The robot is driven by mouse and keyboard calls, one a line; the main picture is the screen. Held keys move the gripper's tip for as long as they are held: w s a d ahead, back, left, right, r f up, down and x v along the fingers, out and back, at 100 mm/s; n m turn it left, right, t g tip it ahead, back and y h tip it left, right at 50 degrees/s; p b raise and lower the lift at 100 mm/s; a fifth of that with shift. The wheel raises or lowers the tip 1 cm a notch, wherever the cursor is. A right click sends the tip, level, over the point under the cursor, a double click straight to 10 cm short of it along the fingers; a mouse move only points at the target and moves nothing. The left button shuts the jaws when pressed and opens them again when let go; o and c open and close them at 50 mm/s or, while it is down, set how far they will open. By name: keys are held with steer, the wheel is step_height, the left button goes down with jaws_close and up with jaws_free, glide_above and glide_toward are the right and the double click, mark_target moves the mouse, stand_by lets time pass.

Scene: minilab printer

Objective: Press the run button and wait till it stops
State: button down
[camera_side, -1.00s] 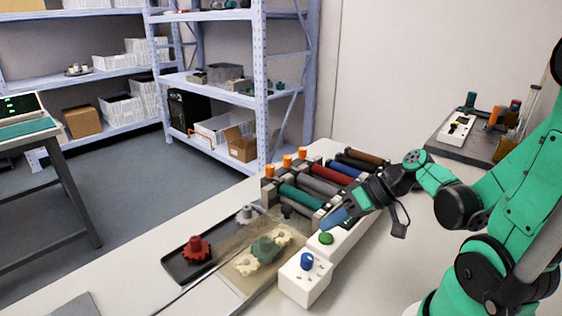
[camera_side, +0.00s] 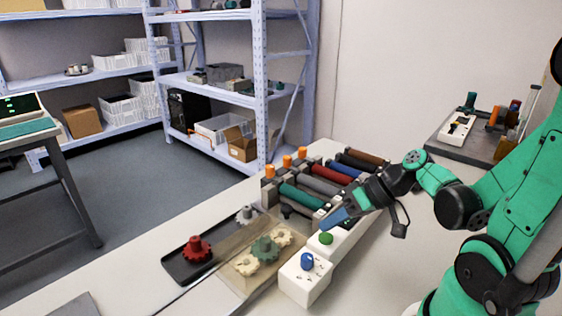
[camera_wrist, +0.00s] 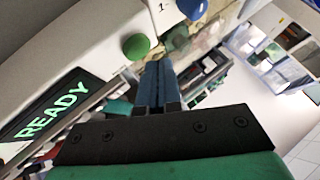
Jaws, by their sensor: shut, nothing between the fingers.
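The green run button (camera_side: 326,238) sits on a white control box (camera_side: 345,240) at the printer's near side. It also shows in the wrist view (camera_wrist: 136,46), just beyond my fingertips. My gripper (camera_side: 332,220) is shut with nothing between its blue fingers. Its tips hang just above and beside the green button, apart from it as far as I can tell. In the wrist view the fingers (camera_wrist: 158,80) point up toward the button. A dark display (camera_wrist: 50,115) on the control box reads READY in green letters.
A white box with a blue knob (camera_side: 307,261) stands in front of the button. Coloured rollers (camera_side: 315,185) lie behind it. Pale and green gears (camera_side: 264,249) are on the plate to the left, beside a dark tray (camera_side: 177,268) with a red gear (camera_side: 197,248).

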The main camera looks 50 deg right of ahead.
mark_target(331, 238)
steer(key=shift+f, duration=0.1)
steer(key=shift+f, duration=0.3)
steer(key=shift+r, duration=0.15)
stand_by(0.5)
steer(key=shift+r, duration=0.3)
steer(key=shift+r, duration=2.5)
